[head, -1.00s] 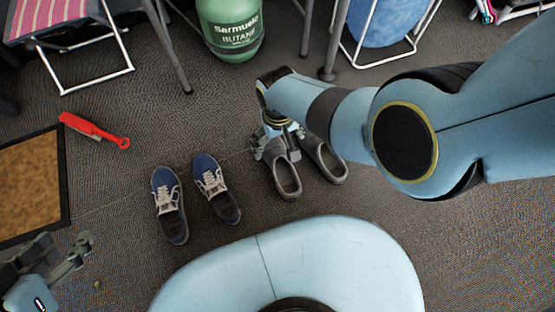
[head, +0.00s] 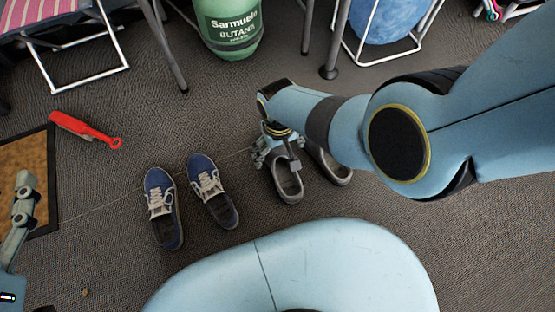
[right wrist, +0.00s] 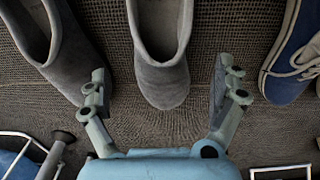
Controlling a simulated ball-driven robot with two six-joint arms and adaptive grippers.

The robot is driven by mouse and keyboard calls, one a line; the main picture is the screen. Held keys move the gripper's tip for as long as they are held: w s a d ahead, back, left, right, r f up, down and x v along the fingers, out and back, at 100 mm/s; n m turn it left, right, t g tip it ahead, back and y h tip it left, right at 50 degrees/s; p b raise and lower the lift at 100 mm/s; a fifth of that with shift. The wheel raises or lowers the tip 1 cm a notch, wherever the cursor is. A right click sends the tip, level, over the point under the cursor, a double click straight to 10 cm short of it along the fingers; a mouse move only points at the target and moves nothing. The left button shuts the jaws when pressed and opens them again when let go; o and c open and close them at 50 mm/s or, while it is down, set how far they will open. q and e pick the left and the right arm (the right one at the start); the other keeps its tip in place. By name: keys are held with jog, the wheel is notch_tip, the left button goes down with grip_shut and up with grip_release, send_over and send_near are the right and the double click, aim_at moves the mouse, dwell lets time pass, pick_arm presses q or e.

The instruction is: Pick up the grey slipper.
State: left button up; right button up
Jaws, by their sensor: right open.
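Two grey slippers lie side by side on the floor in the head view. The left one (head: 289,187) is partly hidden by my right gripper (head: 278,157), which reaches down at its toe. In the right wrist view, that slipper (right wrist: 162,85) has its toe between the two spread fingers of my right gripper (right wrist: 160,92), with gaps on both sides. The other grey slipper (head: 337,172) is partly under my right arm; it also shows in the right wrist view (right wrist: 60,60), close by the left finger. My left gripper (head: 22,205) is at the left edge, away from the slippers.
A pair of blue shoes (head: 213,190) lies left of the slippers. A red-handled brush (head: 85,130) lies near a brown mat (head: 45,170). A green butane bottle (head: 228,28) and chair legs stand at the back. Carpet (head: 235,125) behind the shoes is clear.

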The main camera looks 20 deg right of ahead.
aim_at(278, 154)
notch_tip(278, 154, down, 2)
jog(key=shift+f+b, duration=0.15)
jog(key=shift+b, duration=0.75)
notch_tip(278, 154, down, 2)
jog(key=shift+f+b, duration=0.1)
jog(key=shift+b, duration=0.8)
pick_arm(q)
notch_tip(278, 154, up, 23)
jog(key=w+d+m+t+h, duration=0.2)
jog(key=m+t+h, duration=0.3)
jog(key=t, duration=0.5)
jog(key=shift+d+h, duration=0.35)
jog(key=shift+h, duration=0.75)
pick_arm(e)
jog(key=c, duration=1.4)
pick_arm(q)
jog(key=shift+w, duration=0.1)
